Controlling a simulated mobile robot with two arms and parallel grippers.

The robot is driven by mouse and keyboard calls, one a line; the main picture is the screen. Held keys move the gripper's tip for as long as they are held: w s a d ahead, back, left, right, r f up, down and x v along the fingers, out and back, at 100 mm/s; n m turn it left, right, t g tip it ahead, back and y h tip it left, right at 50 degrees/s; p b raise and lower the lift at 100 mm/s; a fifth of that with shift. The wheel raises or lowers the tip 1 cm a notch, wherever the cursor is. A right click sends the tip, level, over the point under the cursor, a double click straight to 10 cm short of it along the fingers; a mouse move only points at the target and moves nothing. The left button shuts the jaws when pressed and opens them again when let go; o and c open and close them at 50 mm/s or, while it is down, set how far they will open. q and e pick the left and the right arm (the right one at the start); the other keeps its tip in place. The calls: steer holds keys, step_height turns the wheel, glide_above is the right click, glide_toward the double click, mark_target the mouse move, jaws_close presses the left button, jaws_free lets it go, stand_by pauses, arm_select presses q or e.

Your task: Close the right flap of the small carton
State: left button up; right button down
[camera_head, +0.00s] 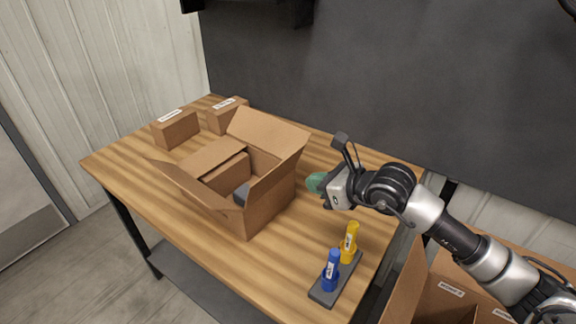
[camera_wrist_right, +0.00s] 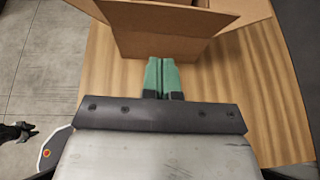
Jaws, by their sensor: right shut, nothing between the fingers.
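The small carton (camera_head: 268,208) stands on the table with its top open. Its right flap (camera_head: 279,160) stands up and tilts outward on the side facing my right gripper. A dark item (camera_head: 241,192) is partly visible inside. My right gripper (camera_head: 315,182), with green fingertips, is shut and empty just right of the carton. In the right wrist view its fingertips (camera_wrist_right: 164,78) point at the carton wall (camera_wrist_right: 160,45); contact is unclear.
Two small closed boxes, one at the left (camera_head: 176,128) and one behind (camera_head: 228,114), stand at the table's far end. A dark holder (camera_head: 322,297) with blue (camera_head: 331,270) and yellow (camera_head: 349,243) bottles stands near the right edge. An open box (camera_head: 405,285) is at lower right.

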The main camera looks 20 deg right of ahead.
mark_target(278, 169)
steer(key=shift+w+a+f+p, duration=0.1)
steer(key=shift+w+a+p, duration=0.4)
steer(key=shift+w+a, duration=0.45)
steer(key=shift+w+a+f+p, duration=0.15)
steer(key=shift+w+a+p, duration=0.4)
steer(key=shift+w, duration=0.65)
steer(key=shift+w+a+f+p, duration=0.1)
steer(key=shift+w+a+p, duration=0.35)
steer(key=shift+w+a, duration=0.5)
steer(key=shift+w+d+r, duration=0.1)
steer(key=shift+w+d, duration=0.1)
steer(key=shift+d, duration=0.1)
